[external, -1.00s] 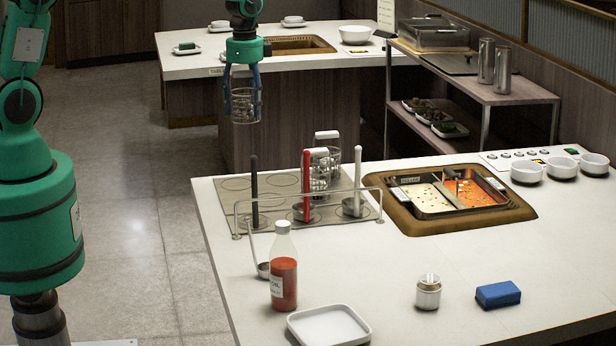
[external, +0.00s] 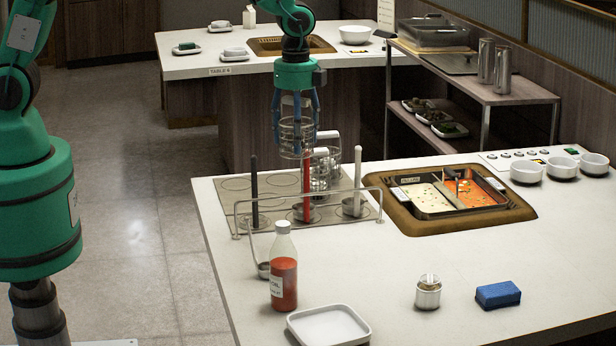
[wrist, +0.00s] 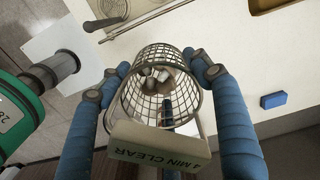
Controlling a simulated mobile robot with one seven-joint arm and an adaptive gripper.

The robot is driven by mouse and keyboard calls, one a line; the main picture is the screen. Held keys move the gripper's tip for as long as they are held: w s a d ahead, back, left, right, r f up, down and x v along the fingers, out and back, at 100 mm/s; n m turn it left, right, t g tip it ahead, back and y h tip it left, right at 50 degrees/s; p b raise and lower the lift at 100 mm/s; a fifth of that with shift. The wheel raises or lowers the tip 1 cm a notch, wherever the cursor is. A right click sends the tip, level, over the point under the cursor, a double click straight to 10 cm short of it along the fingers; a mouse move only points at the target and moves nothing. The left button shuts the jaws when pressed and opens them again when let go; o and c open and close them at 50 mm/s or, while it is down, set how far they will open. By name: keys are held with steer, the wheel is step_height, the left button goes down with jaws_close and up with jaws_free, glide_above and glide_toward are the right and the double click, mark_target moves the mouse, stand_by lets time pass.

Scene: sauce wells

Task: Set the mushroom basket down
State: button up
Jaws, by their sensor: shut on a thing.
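My gripper (external: 296,148) is shut on a wire mesh basket (external: 297,132), with its blue fingers on either side. The basket hangs in the air in front of or above the grey mat (external: 235,184) with circle marks. In the wrist view the basket (wrist: 150,108) is between the fingers, with pale and brown pieces (wrist: 158,76) inside that look like mushroom. A pale tag reading "4 MIN CLEAR" (wrist: 160,146) is on its near side. A second wire basket (external: 326,178) with a white handle stands on the mat, partly hidden by the ladles.
A wire rack (external: 375,190) with black, red (external: 307,180) and white-handled ladles stands at the mat's front. A two-part soup pot (external: 455,192) sits in the counter to the right. A red bottle (external: 284,270), white tray (external: 328,328), jar and blue sponge (external: 498,294) stand nearer.

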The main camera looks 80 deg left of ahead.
steer(key=s+d+m+p, duration=0.25)
steer(key=d+m, duration=0.25)
steer(key=d, duration=1.4)
step_height(320, 180, down, 18)
steer(key=shift+d+f, duration=0.1)
steer(key=shift+f, duration=0.15)
steer(key=shift+w, duration=0.15)
steer(key=w+d, duration=0.1)
steer(key=w, duration=0.4)
steer(key=w+d+f, duration=0.1)
steer(key=w+d, duration=0.1)
steer(key=w, duration=0.3)
steer(key=w+d, duration=0.2)
steer(key=w, duration=0.3)
steer(key=shift+d+f+b, duration=0.1)
steer(key=shift+f+b, duration=0.1)
steer(key=shift+b, duration=0.1)
steer(key=shift+s, duration=0.1)
steer(key=shift+f, duration=1.8)
